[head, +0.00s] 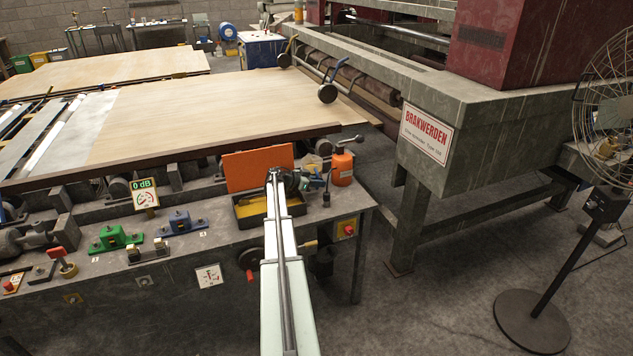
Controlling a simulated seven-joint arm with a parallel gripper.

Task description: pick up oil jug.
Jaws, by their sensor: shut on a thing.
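The oil jug, an orange can (343,169) with a dark top and a small pale label, is at the right end of the workbench. My arm comes up from the bottom of the head view, and its dark wrist bends right toward the jug. My gripper (326,176) is small and partly lost among dark parts at the jug's left side. It is shut on the jug. The jug looks upright. I cannot tell whether its base touches the bench top.
An orange panel (257,168) stands behind a dark tray (254,208) left of the jug. Green (113,239) and blue (181,222) fixtures sit further left on the bench. Behind is a veneer sheet (220,108). A large machine (480,120) stands right, past an open floor gap.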

